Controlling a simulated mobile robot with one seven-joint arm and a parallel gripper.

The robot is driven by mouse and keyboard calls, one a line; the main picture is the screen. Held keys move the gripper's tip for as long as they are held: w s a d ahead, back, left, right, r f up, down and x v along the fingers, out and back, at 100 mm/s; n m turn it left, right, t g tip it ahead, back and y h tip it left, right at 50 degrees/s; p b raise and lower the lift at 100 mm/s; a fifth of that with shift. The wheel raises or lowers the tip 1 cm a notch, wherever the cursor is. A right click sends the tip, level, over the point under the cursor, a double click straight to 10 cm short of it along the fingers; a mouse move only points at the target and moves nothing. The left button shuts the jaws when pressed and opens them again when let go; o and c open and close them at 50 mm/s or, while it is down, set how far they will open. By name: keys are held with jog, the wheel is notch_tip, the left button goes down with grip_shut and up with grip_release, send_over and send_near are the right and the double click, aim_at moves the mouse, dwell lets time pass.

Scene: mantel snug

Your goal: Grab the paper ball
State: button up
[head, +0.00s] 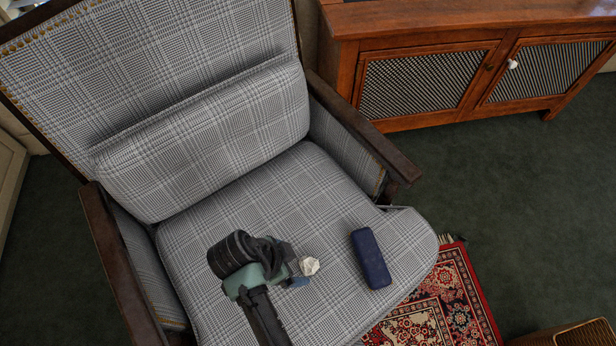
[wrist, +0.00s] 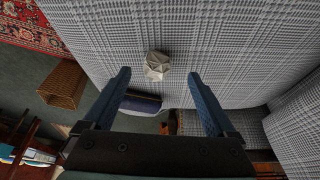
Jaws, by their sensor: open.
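The paper ball (head: 309,266) is small, white and crumpled. In the head view it shows right beside my gripper (head: 297,270), over the plaid seat of the armchair (head: 290,210). In the wrist view the paper ball (wrist: 157,65) lies ahead of my gripper (wrist: 158,78), roughly centred between the lines of the two blue fingers. The fingers are apart with nothing held between them. I cannot tell the exact gap between the fingertips and the ball.
A dark blue case (head: 371,258) lies on the seat right of the ball. Wooden armrests (head: 365,130) flank the seat. A wooden cabinet (head: 430,85) stands behind right, a red patterned rug (head: 455,300) lies below, and a wicker basket (wrist: 63,84) stands on the floor.

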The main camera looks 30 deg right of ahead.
aim_at(304, 266)
jog(key=shift+s+b+x, duration=0.2)
jog(key=shift+b+x, duration=0.75)
jog(key=shift+x, duration=1.8)
jog(key=shift+d+r, duration=0.15)
jog(key=shift+d, duration=0.05)
jog(key=shift+c, duration=0.3)
jog(key=c, duration=1.4)
